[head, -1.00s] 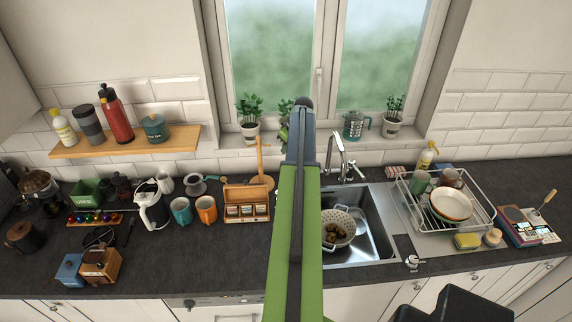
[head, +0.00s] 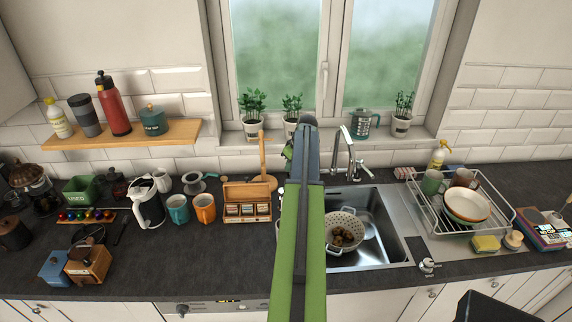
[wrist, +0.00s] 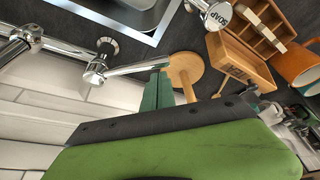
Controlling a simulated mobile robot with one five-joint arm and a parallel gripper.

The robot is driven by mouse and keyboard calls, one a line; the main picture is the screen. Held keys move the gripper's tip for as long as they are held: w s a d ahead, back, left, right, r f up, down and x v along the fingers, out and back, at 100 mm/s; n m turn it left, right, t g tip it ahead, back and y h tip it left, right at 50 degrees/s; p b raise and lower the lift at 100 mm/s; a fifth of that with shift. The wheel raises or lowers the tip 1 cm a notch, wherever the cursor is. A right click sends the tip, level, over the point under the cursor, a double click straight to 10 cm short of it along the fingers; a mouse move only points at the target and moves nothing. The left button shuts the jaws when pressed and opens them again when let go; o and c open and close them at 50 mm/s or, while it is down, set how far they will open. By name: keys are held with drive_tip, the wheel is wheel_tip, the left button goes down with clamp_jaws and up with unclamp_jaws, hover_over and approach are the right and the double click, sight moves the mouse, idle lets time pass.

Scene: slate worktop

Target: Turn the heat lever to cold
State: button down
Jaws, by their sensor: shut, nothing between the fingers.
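A chrome tap (head: 342,155) stands behind the sink. In the wrist view a chrome lever (wrist: 138,67) runs sideways from a round chrome knob (wrist: 100,68) on the tap's bar. No hot or cold mark on it is legible. My gripper (wrist: 158,90) shows there as dark green fingers, shut and empty, close to the lever's free end. I cannot tell whether they touch it. In the head view my arm covers the area left of the tap, and the fingertips are not clearly seen.
The sink (head: 385,245) holds a colander (head: 343,218). A wooden stand (wrist: 183,63) and tea box (wrist: 240,62) are near my gripper. A chrome fitting marked SOAP (wrist: 212,12) is at the top. Potted plants (head: 253,125) line the sill; a dish rack (head: 490,225) stands right.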

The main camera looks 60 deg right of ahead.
drive_tip(key=shift+s, duration=0.25)
drive_tip(key=s+n+y, duration=0.2)
drive_tip(key=s+n, duration=0.4)
drive_tip(key=shift+s, duration=0.3)
idle(0.5)
drive_tip(key=shift+d+f, duration=0.1)
drive_tip(key=shift+d, duration=0.05)
idle(0.4)
